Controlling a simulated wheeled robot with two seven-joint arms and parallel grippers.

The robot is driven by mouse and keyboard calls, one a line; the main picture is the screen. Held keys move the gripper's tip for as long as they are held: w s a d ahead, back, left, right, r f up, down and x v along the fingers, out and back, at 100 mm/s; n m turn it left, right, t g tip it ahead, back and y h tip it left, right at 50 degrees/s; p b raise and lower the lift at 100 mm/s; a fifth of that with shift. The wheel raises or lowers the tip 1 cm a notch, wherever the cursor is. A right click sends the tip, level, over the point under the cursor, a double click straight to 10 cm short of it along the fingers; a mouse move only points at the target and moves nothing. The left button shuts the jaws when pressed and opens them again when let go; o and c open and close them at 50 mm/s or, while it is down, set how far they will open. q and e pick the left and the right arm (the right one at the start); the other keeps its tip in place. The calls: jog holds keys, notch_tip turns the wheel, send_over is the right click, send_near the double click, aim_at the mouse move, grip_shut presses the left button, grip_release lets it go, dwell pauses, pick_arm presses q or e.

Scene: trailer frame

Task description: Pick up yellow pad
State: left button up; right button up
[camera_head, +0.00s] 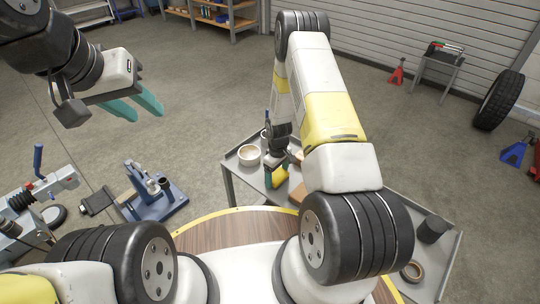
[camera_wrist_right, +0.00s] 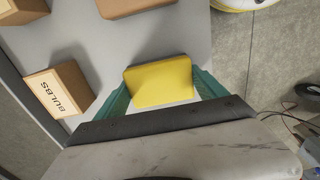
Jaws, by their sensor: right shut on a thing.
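The yellow pad (camera_wrist_right: 160,82) is a flat block with rounded corners, between the two teal fingers of my right gripper (camera_wrist_right: 162,92) in the right wrist view. The fingers press on its left and right sides. In the head view the yellow pad (camera_head: 280,177) shows at the tip of my right gripper (camera_head: 273,172), over the grey cart (camera_head: 232,178). I cannot tell whether the pad still touches the cart top. My left gripper (camera_head: 137,107) is open and empty, raised over the floor at the upper left.
A box marked BULBS (camera_wrist_right: 58,91) and a brown block (camera_wrist_right: 135,5) are on the cart near the pad. A white bowl (camera_head: 249,155) stands at the cart's far left, and a tape roll (camera_head: 412,271) and dark cup (camera_head: 432,229) at its right. A blue vise-like tool (camera_head: 155,196) stands at left.

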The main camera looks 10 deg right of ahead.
aim_at(277, 174)
jog(key=shift+r, duration=0.45)
notch_tip(277, 174, up, 2)
jog(key=shift+r, duration=0.1)
jog(key=s+a, duration=0.2)
jog(key=s, duration=0.5)
jog(key=s+a+r, duration=0.1)
jog(key=s+a, duration=0.1)
jog(key=s, duration=0.6)
jog(key=shift+s+a+r, duration=0.25)
